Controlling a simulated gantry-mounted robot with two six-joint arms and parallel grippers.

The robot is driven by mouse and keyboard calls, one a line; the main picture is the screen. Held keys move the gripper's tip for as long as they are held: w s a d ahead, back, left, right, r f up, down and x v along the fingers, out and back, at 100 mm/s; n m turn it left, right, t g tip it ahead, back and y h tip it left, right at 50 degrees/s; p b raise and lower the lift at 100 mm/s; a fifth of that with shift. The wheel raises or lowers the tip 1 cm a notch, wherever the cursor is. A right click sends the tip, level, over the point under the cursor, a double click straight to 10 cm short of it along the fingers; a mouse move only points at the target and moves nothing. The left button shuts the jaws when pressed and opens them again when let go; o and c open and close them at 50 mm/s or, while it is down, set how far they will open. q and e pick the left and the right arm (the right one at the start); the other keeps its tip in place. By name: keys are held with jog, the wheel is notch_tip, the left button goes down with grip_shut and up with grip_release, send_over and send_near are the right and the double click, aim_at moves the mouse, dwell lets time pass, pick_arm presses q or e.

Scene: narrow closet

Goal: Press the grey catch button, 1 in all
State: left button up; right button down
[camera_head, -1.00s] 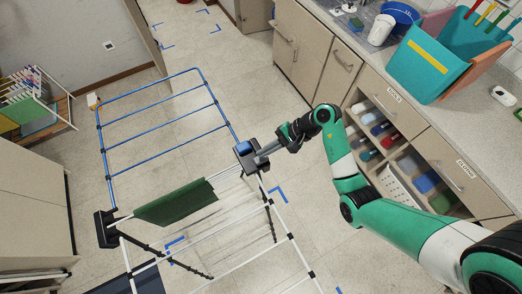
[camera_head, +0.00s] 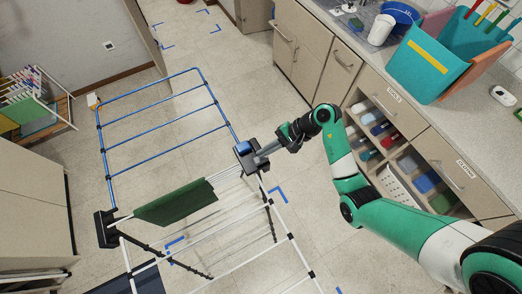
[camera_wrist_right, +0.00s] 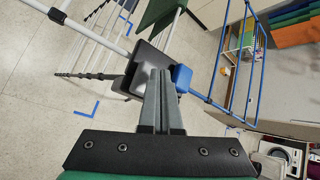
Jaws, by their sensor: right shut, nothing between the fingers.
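A drying rack stands open on the floor, with a blue frame (camera_head: 162,93) and a white frame (camera_head: 228,240). A dark hinge block (camera_head: 243,158) joins the frames at the right; it also shows in the wrist view (camera_wrist_right: 146,62). A blue piece (camera_wrist_right: 183,75) sits beside it. My right gripper (camera_head: 262,156) is shut and empty, its fingertips (camera_wrist_right: 158,76) at the dark block. Whether they touch it I cannot tell. My left gripper is not in view.
A green cloth (camera_head: 176,204) hangs over the rack's bars. A second dark block (camera_head: 107,228) is at the rack's left. Cabinets and a counter (camera_head: 455,120) line the right side. Bare floor (camera_head: 240,85) lies behind the rack.

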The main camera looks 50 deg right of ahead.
jog(key=shift+f, duration=0.1)
dwell(0.4)
jog(key=shift+f+b, duration=0.35)
jog(key=shift+b, duration=0.05)
jog(key=shift+f+b, duration=0.8)
jog(key=shift+f, duration=0.1)
dwell(0.7)
dwell(0.3)
jog(key=shift+r+p, duration=1.15)
jog(key=shift+r, duration=0.2)
notch_tip(320, 180, up, 5)
jog(key=p, duration=0.4)
